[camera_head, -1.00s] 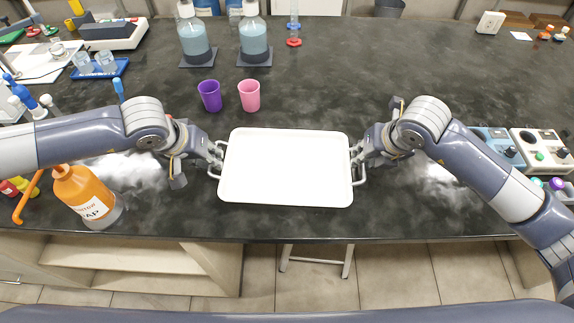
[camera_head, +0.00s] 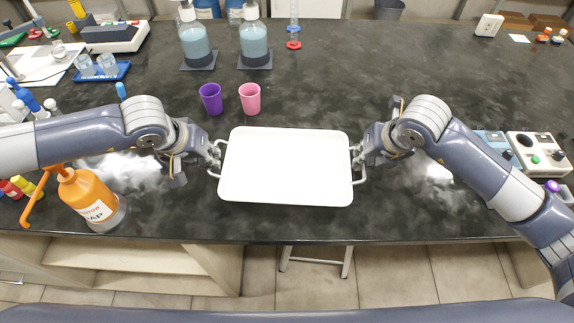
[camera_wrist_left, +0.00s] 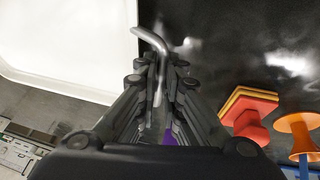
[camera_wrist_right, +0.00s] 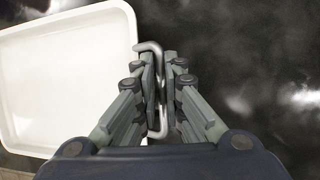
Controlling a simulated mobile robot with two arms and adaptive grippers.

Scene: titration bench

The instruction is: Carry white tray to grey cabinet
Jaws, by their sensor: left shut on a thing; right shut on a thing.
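The white tray (camera_head: 285,168) is level over the front part of the dark bench, empty, with a metal handle at each short side. My left gripper (camera_head: 213,156) is shut on its left handle, and my right gripper (camera_head: 359,158) is shut on its right handle. The left wrist view shows the bent handle (camera_wrist_left: 150,40) between the fingers, with the tray (camera_wrist_left: 70,45) beside it. The right wrist view shows the other handle (camera_wrist_right: 150,47) between the fingers. How far the tray is above the bench is hard to tell. I cannot make out a grey cabinet.
A purple cup (camera_head: 211,98) and a pink cup (camera_head: 250,98) stand just behind the tray. An orange bottle (camera_head: 90,198) stands near the front left edge. Two pump bottles (camera_head: 194,45) stand farther back. Devices (camera_head: 540,154) sit at the right.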

